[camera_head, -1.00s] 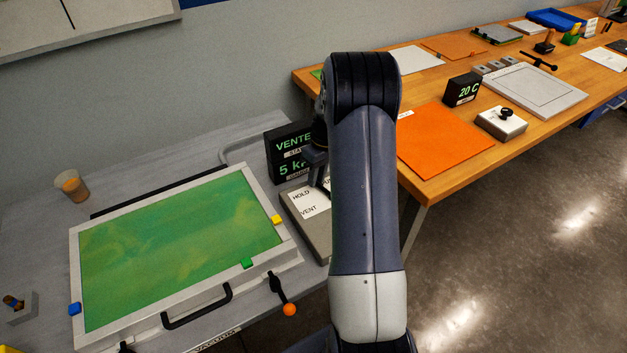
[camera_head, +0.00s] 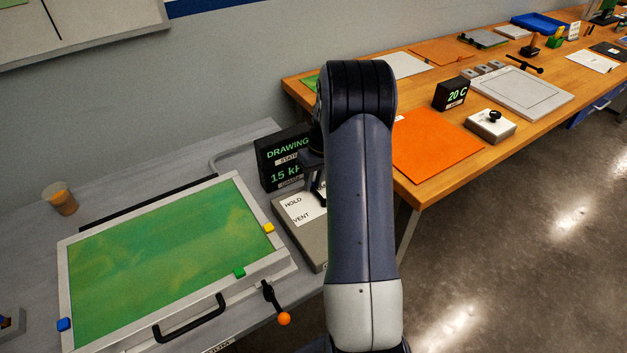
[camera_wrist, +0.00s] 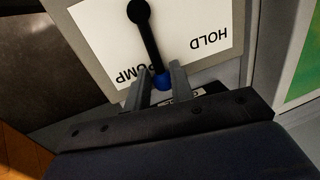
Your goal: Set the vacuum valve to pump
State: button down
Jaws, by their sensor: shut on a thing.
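The vacuum valve's black lever (camera_wrist: 148,40) shows in the wrist view, with a round black pivot and a blue knob (camera_wrist: 162,80) at its tip. It lies over the edge of the PUMP word on the white label plate (camera_wrist: 195,30); HOLD is to its right. My gripper (camera_wrist: 160,77) is shut on the blue knob, one finger on each side.
A framed green panel (camera_head: 63,300) with a black handle fills the left bench. A cup (camera_head: 62,200) is at the back left. The wooden table (camera_head: 440,190) at the right holds sheets and small devices.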

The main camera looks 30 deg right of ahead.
jog(key=c, duration=1.5)
grip_release()
jog(key=shift+w+d, duration=0.1)
jog(key=shift+r, duration=0.15)
jog(key=r, duration=0.3)
jog(key=d+r, duration=0.1)
jog(key=r, duration=0.3)
jog(key=d+r, duration=0.1)
jog(key=r, duration=0.2)
jog(key=shift+r, duration=0.2)
jog(key=f, duration=0.3)
jog(key=a+f, duration=0.1)
jog(key=f, duration=0.3)
jog(key=a+f, duration=0.1)
jog(key=f, duration=0.2)
jog(key=shift+f, duration=0.3)
jog(key=shift+a, duration=0.15)
jog(key=shift+n, duration=0.3)
